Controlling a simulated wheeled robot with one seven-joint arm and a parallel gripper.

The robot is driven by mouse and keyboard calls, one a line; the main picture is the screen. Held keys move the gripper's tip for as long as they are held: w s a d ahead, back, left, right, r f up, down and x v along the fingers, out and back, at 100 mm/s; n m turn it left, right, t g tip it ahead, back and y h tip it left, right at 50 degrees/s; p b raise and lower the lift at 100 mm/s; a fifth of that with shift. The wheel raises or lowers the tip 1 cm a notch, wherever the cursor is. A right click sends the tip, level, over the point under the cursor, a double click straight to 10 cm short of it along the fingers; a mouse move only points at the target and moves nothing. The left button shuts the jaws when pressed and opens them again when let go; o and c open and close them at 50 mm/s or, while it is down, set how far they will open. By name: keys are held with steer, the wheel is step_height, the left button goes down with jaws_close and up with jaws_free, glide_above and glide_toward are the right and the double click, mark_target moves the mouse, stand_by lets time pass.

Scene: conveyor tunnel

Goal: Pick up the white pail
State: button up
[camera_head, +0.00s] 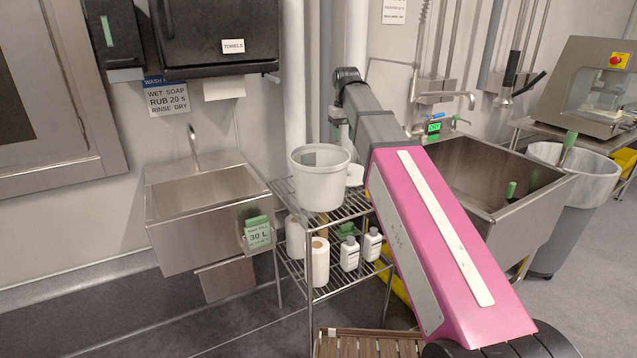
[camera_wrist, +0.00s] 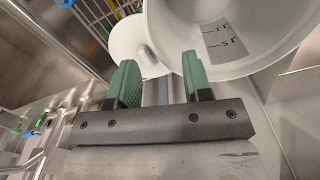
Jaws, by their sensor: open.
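The white pail (camera_head: 318,184) stands upright on the top shelf of a wire rack (camera_head: 345,212). In the wrist view the pail (camera_wrist: 283,72) fills the upper right, with volume marks inside its wall. My gripper (camera_wrist: 160,82) is open, with two green fingers apart. The right finger overlaps the pail's rim in the wrist view; I cannot tell whether it touches. A smaller white round item (camera_wrist: 128,38) shows beyond the gap between the fingers.
The smaller white item (camera_head: 355,174) stands close to the pail's right. Paper rolls (camera_head: 319,262) and white bottles (camera_head: 349,252) are on the lower shelf. A small sink (camera_head: 200,215) is at left, a larger sink (camera_head: 480,165) at right. A wall pipe (camera_head: 294,90) rises behind the pail.

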mark_target(345, 155)
steer(key=f, duration=0.8)
steer(key=shift+s+d, duration=0.15)
steer(key=shift+d, duration=0.05)
jaws_close()
